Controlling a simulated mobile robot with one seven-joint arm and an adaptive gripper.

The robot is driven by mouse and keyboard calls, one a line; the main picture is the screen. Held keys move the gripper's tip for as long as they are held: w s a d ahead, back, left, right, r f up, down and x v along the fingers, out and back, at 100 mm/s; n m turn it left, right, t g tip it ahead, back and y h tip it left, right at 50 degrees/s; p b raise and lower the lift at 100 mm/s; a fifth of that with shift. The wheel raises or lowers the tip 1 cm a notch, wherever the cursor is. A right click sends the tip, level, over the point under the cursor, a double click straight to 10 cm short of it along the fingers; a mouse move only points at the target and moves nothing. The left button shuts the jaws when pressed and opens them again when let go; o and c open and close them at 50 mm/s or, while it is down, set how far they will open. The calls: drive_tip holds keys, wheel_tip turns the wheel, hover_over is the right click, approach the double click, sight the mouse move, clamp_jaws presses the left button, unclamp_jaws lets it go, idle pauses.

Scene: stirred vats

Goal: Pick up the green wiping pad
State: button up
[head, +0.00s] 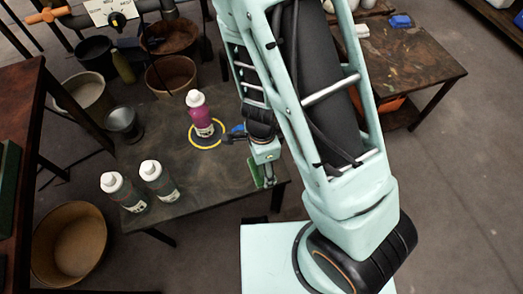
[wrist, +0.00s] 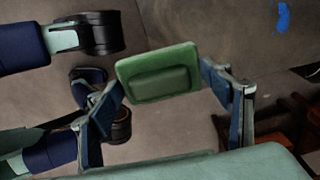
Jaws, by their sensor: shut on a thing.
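The green wiping pad (wrist: 160,72) is a rounded block with a raised middle. It sits between the two fingers of my gripper (wrist: 162,88) in the wrist view, and the jaws are shut on it. In the head view the pad (head: 254,173) shows as a small green piece beside my gripper (head: 264,172), near the right edge of the dark worktable (head: 205,185). My arm covers part of this area. I cannot tell how high the pad is above the tabletop.
A magenta bottle (head: 203,122) stands on a yellow-ringed dark disc (head: 207,146), with a blue patch (head: 238,128) beside it. Two white-capped bottles (head: 125,192) (head: 158,180) stand at the front left. Several pots and a grey cup (head: 124,122) are at the left. The front middle tabletop is clear.

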sight(263, 175)
drive_tip(key=shift+s+r, duration=0.35)
drive_tip(key=shift+s, duration=0.3)
drive_tip(key=shift+s+r, duration=0.3)
drive_tip(key=shift+s, duration=0.3)
drive_tip(key=shift+s+p, duration=0.3)
drive_tip(key=shift+p, duration=0.75)
drive_tip(key=shift+s+r+p, duration=0.35)
drive_tip(key=shift+s+p, duration=0.15)
drive_tip(key=shift+p, duration=0.3)
drive_tip(key=shift+s+r+p, duration=0.2)
drive_tip(key=shift+s+p, duration=0.4)
drive_tip(key=shift+p, duration=1)
drive_tip(key=shift+s+r+p, duration=0.15)
drive_tip(key=shift+s+p, duration=0.45)
drive_tip(key=shift+p, duration=1)
drive_tip(key=shift+a, duration=0.15)
